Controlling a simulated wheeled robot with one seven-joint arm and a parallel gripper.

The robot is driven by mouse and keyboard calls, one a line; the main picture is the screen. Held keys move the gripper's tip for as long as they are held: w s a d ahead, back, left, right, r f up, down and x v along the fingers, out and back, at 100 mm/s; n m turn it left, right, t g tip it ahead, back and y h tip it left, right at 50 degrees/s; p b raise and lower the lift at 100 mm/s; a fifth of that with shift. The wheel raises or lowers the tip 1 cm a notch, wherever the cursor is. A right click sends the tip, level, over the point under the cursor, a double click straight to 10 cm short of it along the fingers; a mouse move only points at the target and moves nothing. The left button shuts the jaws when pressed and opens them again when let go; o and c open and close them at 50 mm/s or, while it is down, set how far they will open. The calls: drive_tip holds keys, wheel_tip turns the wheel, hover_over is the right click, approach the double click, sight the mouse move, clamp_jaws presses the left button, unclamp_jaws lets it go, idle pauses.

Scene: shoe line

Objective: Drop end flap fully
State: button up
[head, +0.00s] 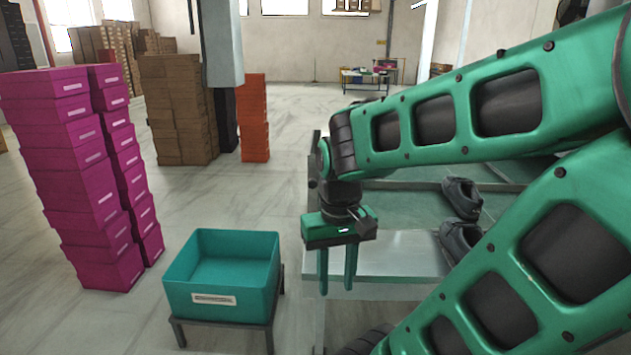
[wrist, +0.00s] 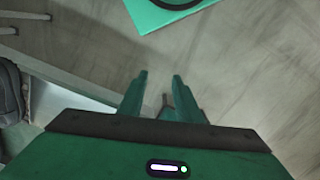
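My gripper (head: 337,284) hangs fingers down at the near left end of the shoe line, by the edge of a pale grey panel (head: 395,262). This panel looks like the end flap, but I cannot be sure. It appears about level in the head view. The gripper's two fingers are apart, and the wrist view also shows the gripper (wrist: 158,80) open. A small dark upright piece shows between the fingers there, and I cannot tell if they touch it. My arm hides much of the line's right side.
Dark shoes (head: 461,197) stand on the green line surface (head: 410,208). A teal bin (head: 225,310) sits on a low stand to the left. Magenta boxes (head: 75,170), brown boxes (head: 170,105) and orange boxes (head: 253,115) are stacked behind. Floor between bin and line is clear.

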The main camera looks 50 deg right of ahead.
drive_tip(key=shift+o, duration=0.9)
drive_tip(key=shift+a, duration=0.1)
drive_tip(key=shift+o, duration=0.6)
drive_tip(key=shift+s+r, duration=0.15)
drive_tip(key=shift+s, duration=0.25)
drive_tip(key=w+d+f+m+h, duration=0.1)
drive_tip(key=w+d+m+h, duration=0.3)
drive_tip(key=d, duration=0.5)
drive_tip(key=w+d+f+m+h, duration=0.2)
drive_tip(key=w+d+m+h, duration=0.15)
drive_tip(key=d, duration=0.65)
drive_tip(key=w+d+f+m+h, duration=0.1)
drive_tip(key=w+d+m+h, duration=0.3)
drive_tip(key=d, duration=0.5)
drive_tip(key=n+t+h, duration=0.3)
drive_tip(key=n+t, duration=0.5)
drive_tip(key=t, duration=0.4)
approach(313, 180)
drive_tip(key=w+d, duration=0.1)
drive_tip(key=w+d+f, duration=0.1)
drive_tip(key=shift+w+d+f+y, duration=0.15)
drive_tip(key=shift+d+y, duration=0.1)
drive_tip(key=shift+d, duration=0.1)
drive_tip(key=shift+x, duration=5.35)
